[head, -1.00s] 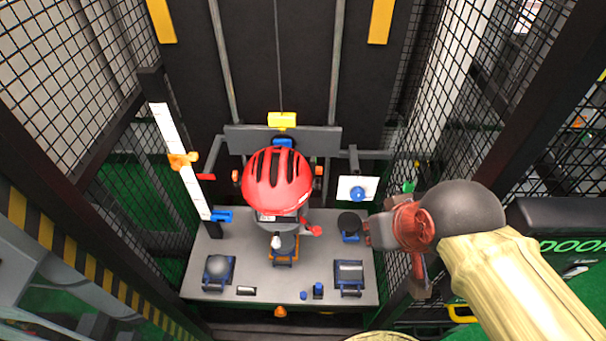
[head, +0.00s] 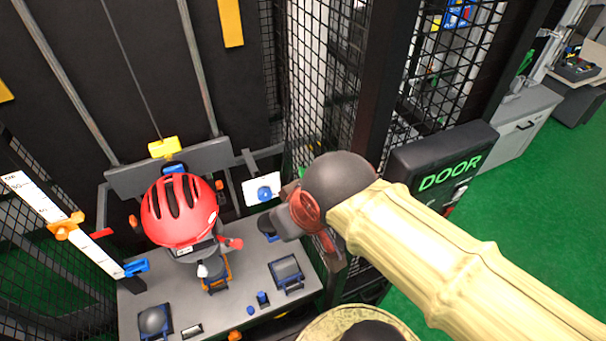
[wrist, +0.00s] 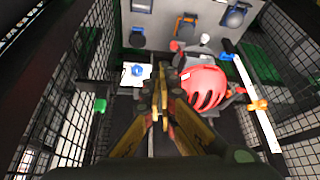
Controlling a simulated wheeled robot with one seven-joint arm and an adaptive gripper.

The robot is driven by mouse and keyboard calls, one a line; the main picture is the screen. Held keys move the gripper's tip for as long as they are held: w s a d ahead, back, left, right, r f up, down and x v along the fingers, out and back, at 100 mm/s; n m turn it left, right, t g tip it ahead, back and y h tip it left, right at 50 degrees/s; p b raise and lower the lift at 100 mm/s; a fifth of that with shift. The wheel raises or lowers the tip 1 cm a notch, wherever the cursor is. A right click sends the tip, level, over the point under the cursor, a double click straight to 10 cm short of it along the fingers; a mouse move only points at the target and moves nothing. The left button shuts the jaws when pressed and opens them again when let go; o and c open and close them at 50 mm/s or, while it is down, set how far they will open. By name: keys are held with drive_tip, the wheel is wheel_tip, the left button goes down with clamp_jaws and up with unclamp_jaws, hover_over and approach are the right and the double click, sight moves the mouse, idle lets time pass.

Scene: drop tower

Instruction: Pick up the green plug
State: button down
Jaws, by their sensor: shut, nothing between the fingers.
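A small green block, which looks like the green plug (wrist: 100,105), shows at the left in the wrist view, beside the mesh cage wall. In the head view my arm hides most or all of it. My gripper (wrist: 163,98) is shut with nothing between its fingers. It is apart from the green plug, which lies to its left in the wrist view. In the head view my gripper (head: 284,222) is partly hidden behind my wrist, above the right side of the grey table.
A red helmet (head: 178,208) stands over the grey table (head: 235,295), left of my gripper. A white plate with a blue knob (head: 264,193) is close to it. Mesh walls and a DOOR box (head: 445,165) flank my arm. A white scale (head: 62,225) is at left.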

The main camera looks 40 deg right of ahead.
sight(304, 168)
drive_tip(key=c, duration=2.6)
unclamp_jaws()
